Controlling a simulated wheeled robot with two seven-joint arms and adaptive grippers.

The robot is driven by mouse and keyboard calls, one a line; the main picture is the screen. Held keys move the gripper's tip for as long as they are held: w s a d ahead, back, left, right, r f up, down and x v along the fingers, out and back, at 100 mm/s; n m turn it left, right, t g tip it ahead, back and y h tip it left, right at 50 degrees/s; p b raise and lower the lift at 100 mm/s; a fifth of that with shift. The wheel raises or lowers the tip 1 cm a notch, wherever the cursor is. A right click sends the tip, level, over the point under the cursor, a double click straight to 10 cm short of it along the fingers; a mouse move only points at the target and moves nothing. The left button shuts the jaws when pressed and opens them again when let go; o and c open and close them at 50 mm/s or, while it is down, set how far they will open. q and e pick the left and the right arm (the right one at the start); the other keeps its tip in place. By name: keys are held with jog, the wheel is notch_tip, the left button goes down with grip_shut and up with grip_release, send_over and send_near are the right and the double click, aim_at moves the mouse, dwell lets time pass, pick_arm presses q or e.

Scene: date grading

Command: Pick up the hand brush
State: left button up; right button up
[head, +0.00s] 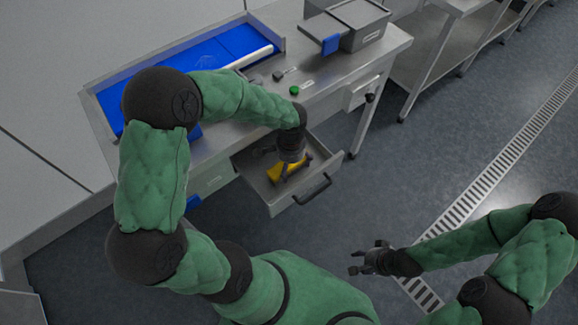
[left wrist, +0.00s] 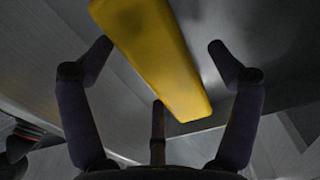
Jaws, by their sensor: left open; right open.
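The hand brush shows as a yellow piece (head: 285,171) in the open drawer (head: 253,187), partly hidden by my left gripper. My left gripper (head: 289,168) points down into the drawer right over the yellow piece. In the left wrist view a long yellow bar (left wrist: 155,55) runs between the spread fingers of my left gripper (left wrist: 157,68), which is open and not closed on it. Bristles cannot be made out. My right gripper (head: 363,260) is open and empty over the floor, far from the drawer.
The drawer, with a dark handle (head: 314,188), sticks out below the metal table (head: 320,95). On the table are a blue-lined tray (head: 112,88), a grey box (head: 358,20) and a green button (head: 294,90). The floor to the right is clear, with a grate (head: 500,156).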

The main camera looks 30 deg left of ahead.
pick_arm(q)
jog(key=c, duration=1.4)
jog(key=shift+o, duration=0.2)
jog(key=shift+r, duration=0.1)
jog(key=shift+r, duration=0.6)
notch_tip(320, 180, up, 2)
jog(key=shift+r+p, duration=0.15)
jog(key=shift+p, duration=0.6)
jog(key=s+d+r+p, duration=0.5)
jog(key=s+d+r, duration=0.3)
jog(key=d, duration=0.3)
jog(key=shift+d+r, duration=0.3)
jog(key=shift+r, duration=0.4)
